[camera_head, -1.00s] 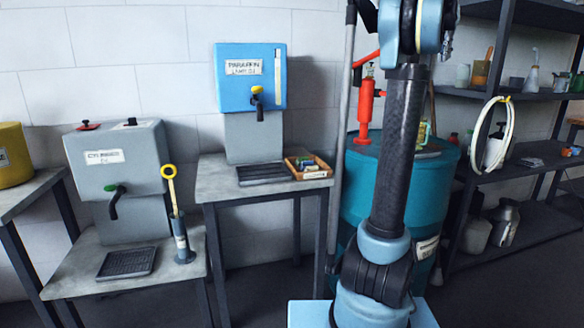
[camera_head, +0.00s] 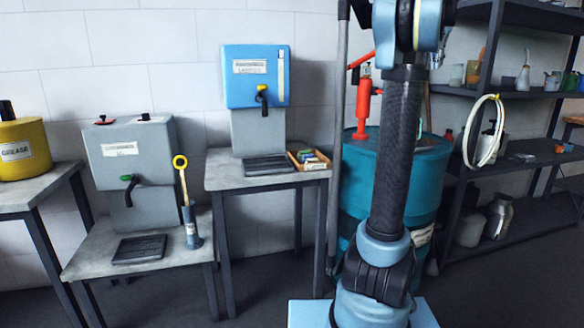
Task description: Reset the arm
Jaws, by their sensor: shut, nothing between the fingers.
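My arm stands upright at the right of centre in the head view, with its blue base at the bottom edge. Its upper part runs out of the top of the picture. My gripper is not in view, so I cannot see its fingers or what is near them.
Beside the arm stand a teal drum (camera_head: 350,190) with a red pump (camera_head: 363,105) and dark shelves (camera_head: 535,156) with a white hose loop (camera_head: 486,130). Left are a blue dispenser (camera_head: 256,75), a grey dispenser (camera_head: 130,150) and a yellow grease can (camera_head: 22,150). Dark floor (camera_head: 270,295) shows between tables.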

